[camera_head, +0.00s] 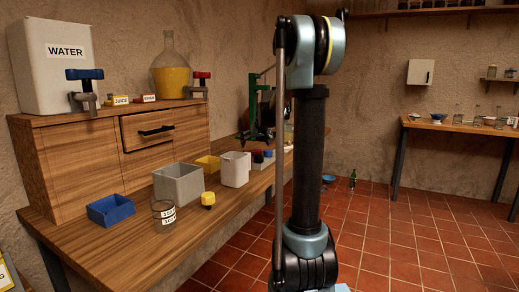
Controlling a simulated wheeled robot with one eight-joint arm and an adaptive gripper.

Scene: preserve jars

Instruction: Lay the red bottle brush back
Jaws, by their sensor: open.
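I cannot make out a red bottle brush for certain. A small red item (268,153) shows at the far end of the wooden workbench (150,245), beside a dark blue one (258,156); both are too small to identify. My arm rises through the middle of the view and hides part of the bench's far end.
On the bench stand a blue bin (110,210), a grey bin (178,184), a white container (235,169), a labelled glass jar (164,214), a yellow piece (208,199) and a green device (254,115).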

